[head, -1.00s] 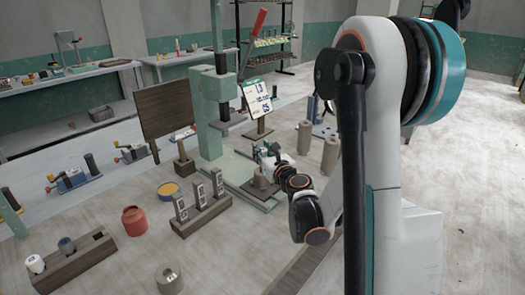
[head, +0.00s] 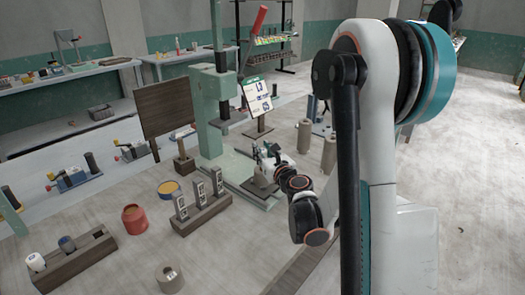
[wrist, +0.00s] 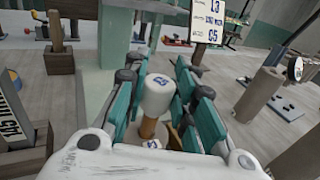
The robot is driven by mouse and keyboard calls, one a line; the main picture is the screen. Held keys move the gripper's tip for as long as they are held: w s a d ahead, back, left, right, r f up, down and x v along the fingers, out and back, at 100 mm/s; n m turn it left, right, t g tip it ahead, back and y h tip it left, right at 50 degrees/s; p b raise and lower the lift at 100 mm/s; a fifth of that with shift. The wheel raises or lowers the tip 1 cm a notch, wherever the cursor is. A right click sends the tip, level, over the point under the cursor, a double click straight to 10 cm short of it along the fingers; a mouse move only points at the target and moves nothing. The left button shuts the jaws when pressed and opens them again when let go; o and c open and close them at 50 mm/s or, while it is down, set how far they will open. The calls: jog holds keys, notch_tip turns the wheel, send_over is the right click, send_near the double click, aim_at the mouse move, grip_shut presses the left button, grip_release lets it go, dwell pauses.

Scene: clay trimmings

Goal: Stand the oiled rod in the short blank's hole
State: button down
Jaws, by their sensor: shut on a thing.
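My gripper (wrist: 160,85) is shut on the rod (wrist: 157,97), which stands about upright between its teal fingers. The rod has a thick white marked top and a tan shaft below. A brownish round piece (wrist: 175,137) shows under and beside the shaft, with a small white label near it. I cannot tell whether the shaft's lower end is in a hole. The gripper hides the blank's top and most of the rod.
The green press (head: 208,125) rises behind left, with a number sign (head: 257,97) nearby. Two tall cylinders (head: 329,155) stand to the right.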

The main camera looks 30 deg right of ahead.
jog(key=c, duration=1.2)
grip_release()
jog(key=shift+c, duration=0.2)
jog(key=s, duration=0.7)
jog(key=shift+s+a+r, duration=0.2)
jog(key=shift+a, duration=0.2)
